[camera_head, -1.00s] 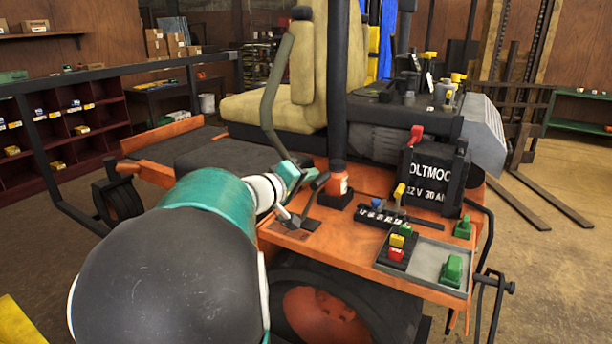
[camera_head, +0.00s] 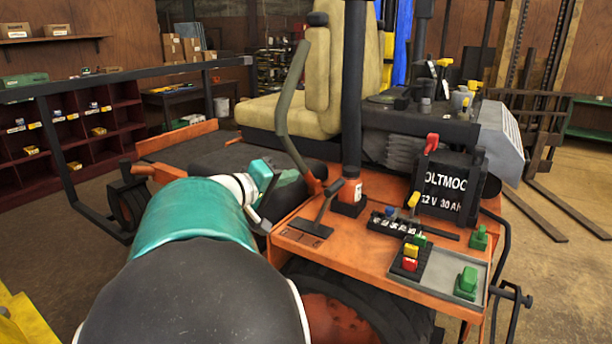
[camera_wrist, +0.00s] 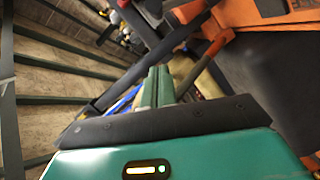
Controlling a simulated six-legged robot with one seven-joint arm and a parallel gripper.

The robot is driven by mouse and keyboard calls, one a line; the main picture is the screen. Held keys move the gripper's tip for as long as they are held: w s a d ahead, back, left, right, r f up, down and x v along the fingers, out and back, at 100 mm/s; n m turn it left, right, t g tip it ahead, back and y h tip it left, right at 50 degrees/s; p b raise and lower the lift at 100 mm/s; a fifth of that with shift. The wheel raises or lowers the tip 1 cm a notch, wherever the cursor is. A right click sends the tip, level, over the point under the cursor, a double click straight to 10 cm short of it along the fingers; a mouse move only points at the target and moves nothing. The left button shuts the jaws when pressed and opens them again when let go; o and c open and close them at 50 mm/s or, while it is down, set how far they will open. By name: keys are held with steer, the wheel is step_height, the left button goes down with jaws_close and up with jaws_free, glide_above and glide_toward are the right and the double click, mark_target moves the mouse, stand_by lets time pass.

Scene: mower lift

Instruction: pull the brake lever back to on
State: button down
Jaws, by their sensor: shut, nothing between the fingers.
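The brake lever, taken to be the short black lever (camera_head: 326,205), rises from a small marked plate (camera_head: 303,232) on the orange deck and leans up to the right. Its handle stands clear of my gripper. My gripper (camera_head: 288,180) is left of the lever, by the foot of a tall olive lever (camera_head: 287,115). Its green fingers are together and empty; they also show closed in the wrist view (camera_wrist: 155,88). I cannot make out the brake lever in the wrist view.
A black post (camera_head: 353,100) stands just behind the lever. A battery (camera_head: 448,185), a row of switches (camera_head: 395,224) and a grey tray (camera_head: 450,262) lie to the right. A yellow seat (camera_head: 285,112) is behind. A black rail (camera_head: 120,84) runs on the left.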

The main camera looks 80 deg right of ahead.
steer(key=shift+v, duration=1.35)
steer(key=shift+s+r, duration=0.1)
steer(key=shift+r, duration=0.05)
steer(key=w+a+f+n+t+y, duration=0.3)
steer(key=w+a+f+t, duration=0.3)
steer(key=a, duration=0.4)
steer(key=w+a+f+n+t+y, duration=0.2)
steer(key=w+a+f+n+t, duration=0.15)
steer(key=w+a, duration=0.65)
steer(key=w+a+f+n+t+y, duration=0.1)
steer(key=a+n+t+y, duration=0.1)
steer(key=a, duration=0.8)
steer(key=a+f+n+t+y, duration=0.1)
steer(key=a+f+n+y, duration=0.1)
steer(key=a, duration=0.7)
steer(key=w+a+f+n+t+y, duration=0.1)
steer(key=a+y, duration=0.3)
steer(key=a, duration=0.6)
steer(key=shift+w+a+f+n+t+y, duration=0.35)
steer(key=shift+n+t, duration=0.2)
steer(key=shift+t, duration=0.3)
